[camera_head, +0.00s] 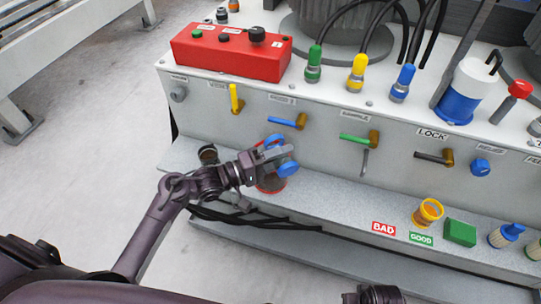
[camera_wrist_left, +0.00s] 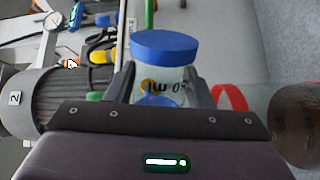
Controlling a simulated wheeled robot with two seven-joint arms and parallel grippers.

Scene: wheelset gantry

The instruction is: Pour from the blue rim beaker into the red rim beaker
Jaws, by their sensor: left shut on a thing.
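My left gripper (camera_head: 276,156) is shut on the blue rim beaker (camera_head: 287,169) just in front of the machine's front panel. In the left wrist view the blue rim beaker (camera_wrist_left: 165,75) is clear with a blue rim and upside-down volume print, and sits between the two fingers. It lies tipped roughly on its side compared with the red rim beaker. The red rim beaker (camera_head: 270,186) stands on the grey ledge below the gripper, largely hidden by it. Its red rim also shows in the left wrist view (camera_wrist_left: 230,98), close beside the held beaker. Whether liquid is flowing cannot be told.
A dark round jar (camera_head: 208,154) stands left of the gripper on the ledge (camera_head: 340,203). Valve handles stick out of the panel above, including a blue one (camera_head: 285,122). Black cables (camera_head: 255,219) hang along the ledge.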

